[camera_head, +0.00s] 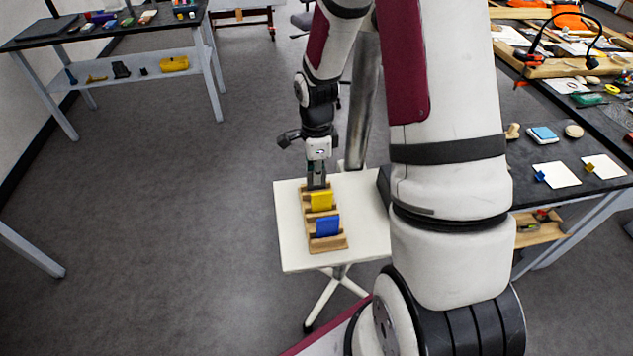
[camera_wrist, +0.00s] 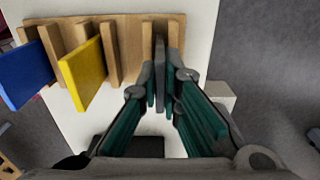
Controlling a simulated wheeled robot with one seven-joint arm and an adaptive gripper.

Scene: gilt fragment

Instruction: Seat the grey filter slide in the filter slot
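The wooden rack (camera_head: 330,243) stands on the small white table, with upright dividers forming slots; it also shows in the wrist view (camera_wrist: 130,38). My gripper (camera_head: 317,182) points down at the far end of the rack. In the wrist view its fingers (camera_wrist: 162,92) are closed around the thin grey filter slide (camera_wrist: 160,70), one on each side. The slide stands upright at the rack's right-end slot in that view. Its lower edge is hidden, so I cannot tell how deep it sits. In the head view the fingers mostly hide the slide.
A yellow slide (camera_head: 321,200) and a blue slide (camera_head: 327,225) stand in the nearer slots. The white table (camera_head: 364,220) is otherwise mostly clear. A cluttered dark workbench (camera_head: 600,180) stands at the right. Another bench (camera_head: 120,30) is at the far left.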

